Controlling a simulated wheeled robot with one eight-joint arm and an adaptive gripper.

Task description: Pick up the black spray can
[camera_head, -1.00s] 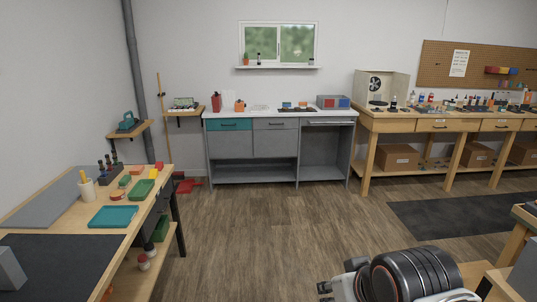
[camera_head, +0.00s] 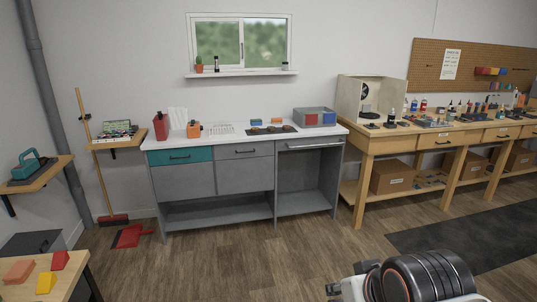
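A small dark upright bottle or can (camera_head: 390,116) stands at the front left of the wooden bench, by the spray booth. Another slim dark container (camera_head: 216,63) with a pale part stands on the window shelf. Both are too small to tell which is the black spray can. My gripper (camera_head: 333,291) is at the bottom edge of the view, partly cut off, far from both. Its dark fingertips look apart, with nothing between them.
A grey cabinet with a white top (camera_head: 222,139) stands ahead. The wooden bench (camera_head: 365,146) with the spray booth (camera_head: 348,99) is to its right. A dark mat (camera_head: 450,240) lies before the bench. A table corner (camera_head: 70,285) is at lower left. The middle floor is clear.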

